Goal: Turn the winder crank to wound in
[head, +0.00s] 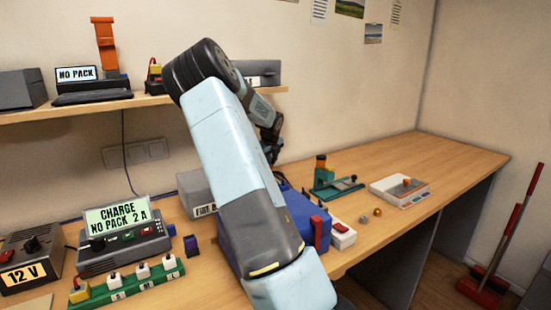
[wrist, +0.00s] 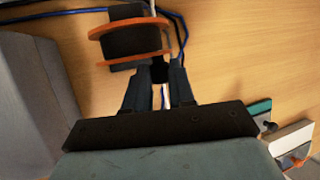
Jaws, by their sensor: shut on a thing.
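The winder shows in the wrist view as a spool (wrist: 128,40) with a dark core between two orange flanges, with blue cable beside it. My gripper (wrist: 160,75) is at the spool's near edge, its two fingers shut on a small dark knob (wrist: 160,70), which appears to be the crank's handle. The crank arm is mostly hidden, so I cannot tell its angle. In the head view my gripper (head: 271,152) is low over the back of the bench, partly hidden by my arm. The winder is not clearly visible there.
A grey box (wrist: 28,90) stands left of my gripper in the wrist view. On the bench to the right are a teal device (head: 335,184) with an orange top and a white tray (head: 393,193). A blue box (head: 316,228) sits beside my arm. The bench's far right is clear.

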